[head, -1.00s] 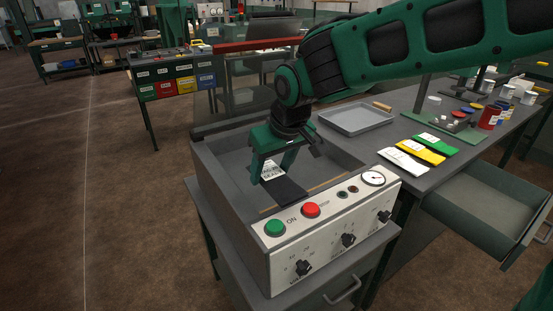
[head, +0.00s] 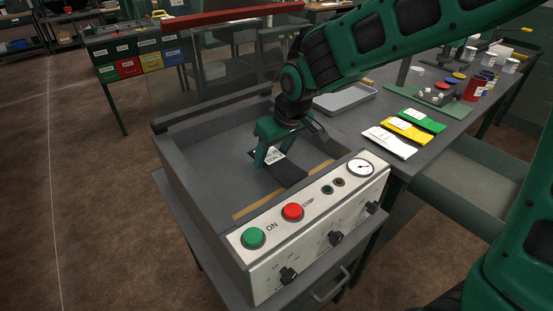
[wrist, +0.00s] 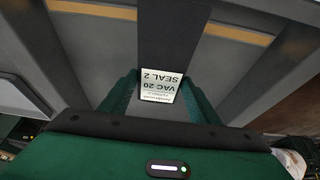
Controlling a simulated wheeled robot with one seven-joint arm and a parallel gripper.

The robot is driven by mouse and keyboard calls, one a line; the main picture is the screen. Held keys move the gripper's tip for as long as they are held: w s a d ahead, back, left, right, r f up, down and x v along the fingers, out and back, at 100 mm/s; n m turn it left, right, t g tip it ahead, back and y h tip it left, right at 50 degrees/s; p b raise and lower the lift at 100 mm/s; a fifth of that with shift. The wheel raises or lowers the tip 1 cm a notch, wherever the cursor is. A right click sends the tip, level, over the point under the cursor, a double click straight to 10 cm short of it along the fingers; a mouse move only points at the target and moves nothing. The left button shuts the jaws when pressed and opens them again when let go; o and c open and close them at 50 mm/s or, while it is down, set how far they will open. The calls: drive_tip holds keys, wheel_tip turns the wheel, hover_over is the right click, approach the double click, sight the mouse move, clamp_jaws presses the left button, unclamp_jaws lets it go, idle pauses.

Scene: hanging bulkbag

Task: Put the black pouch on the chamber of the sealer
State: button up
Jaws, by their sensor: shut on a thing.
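The black pouch (head: 290,174) has a white label reading VAC 20 SEAL 2, which shows in the wrist view. My gripper (head: 266,160) is shut on the pouch at its labelled end. The pouch (wrist: 175,38) extends away from the fingers in the wrist view, across the tan seal bar (wrist: 112,12). The sealer (head: 215,190) is a grey box with an open chamber and a white front panel. My gripper and the pouch are in the chamber's right part, over its floor. I cannot tell whether the pouch touches the floor or bar.
The sealer's clear lid (head: 215,80) stands raised behind the chamber. The front panel has a green button (head: 253,237) and a red button (head: 292,212). White, yellow and green pouches (head: 405,131) lie on the bench right, near a grey tray (head: 345,99). An open drawer (head: 465,180) juts out below.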

sight(274, 165)
drive_tip(key=shift+w+d+f, duration=0.1)
drive_tip(key=shift+d, duration=0.05)
drive_tip(key=shift+f, duration=0.35)
drive_tip(key=shift+d+f, duration=0.1)
drive_tip(key=shift+f, duration=1.55)
drive_tip(key=o, duration=1.1)
drive_tip(key=v, duration=1.2)
